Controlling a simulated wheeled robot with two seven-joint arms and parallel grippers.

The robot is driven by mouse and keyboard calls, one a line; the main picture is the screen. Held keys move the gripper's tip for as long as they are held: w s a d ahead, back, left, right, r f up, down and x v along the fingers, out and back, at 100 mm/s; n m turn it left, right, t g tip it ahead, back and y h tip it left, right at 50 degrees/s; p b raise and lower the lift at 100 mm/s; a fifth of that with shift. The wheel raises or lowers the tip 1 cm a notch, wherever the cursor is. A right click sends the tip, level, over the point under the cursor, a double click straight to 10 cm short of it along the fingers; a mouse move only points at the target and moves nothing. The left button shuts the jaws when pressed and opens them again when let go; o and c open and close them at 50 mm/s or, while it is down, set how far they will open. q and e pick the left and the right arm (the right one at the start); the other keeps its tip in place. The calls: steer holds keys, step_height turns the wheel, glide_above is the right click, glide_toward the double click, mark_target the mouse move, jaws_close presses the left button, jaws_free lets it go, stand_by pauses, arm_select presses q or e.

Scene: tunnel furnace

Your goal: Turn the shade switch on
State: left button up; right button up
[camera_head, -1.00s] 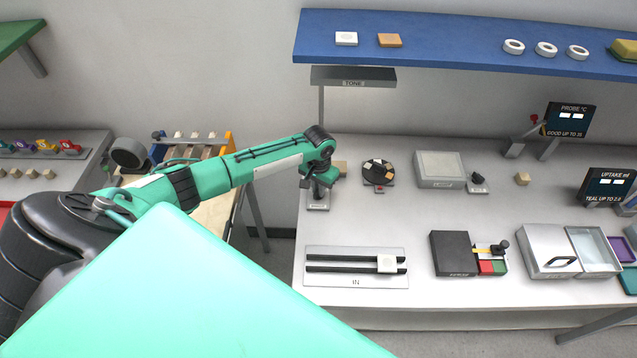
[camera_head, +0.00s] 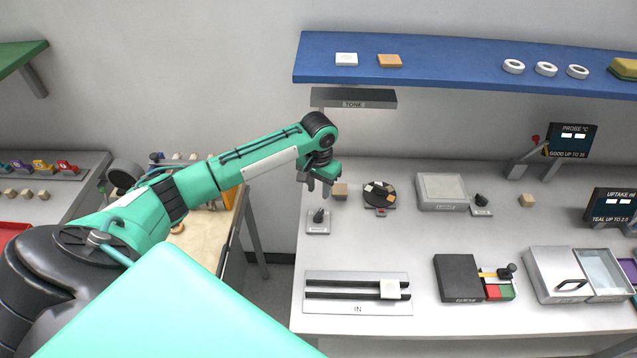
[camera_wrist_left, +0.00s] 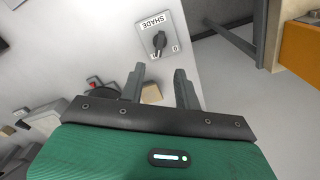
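The shade switch (camera_head: 318,228) is a small pale plate with a dark rotary knob (camera_head: 319,215), at the left end of the grey table. In the left wrist view the plate (camera_wrist_left: 148,22) reads SHADE, and its black knob (camera_wrist_left: 158,40) sits beside small marks. I cannot tell surely which mark the knob points at. My left gripper (camera_head: 318,187) hangs above and behind the switch, apart from it. In the wrist view the fingers (camera_wrist_left: 160,72) are spread and empty, with the knob beyond their tips. My right gripper is not in view.
A wooden block (camera_head: 340,191) and a dark round dial (camera_head: 379,194) stand close to the right of my gripper. The TONE lamp bar (camera_head: 353,98) and blue shelf (camera_head: 450,66) overhang behind. Bare table lies between the switch and the IN slider plate (camera_head: 320,302).

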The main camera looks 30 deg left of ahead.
arm_select(q)
steer(key=shift+r+b, duration=0.3)
steer(key=shift+r, duration=1.5)
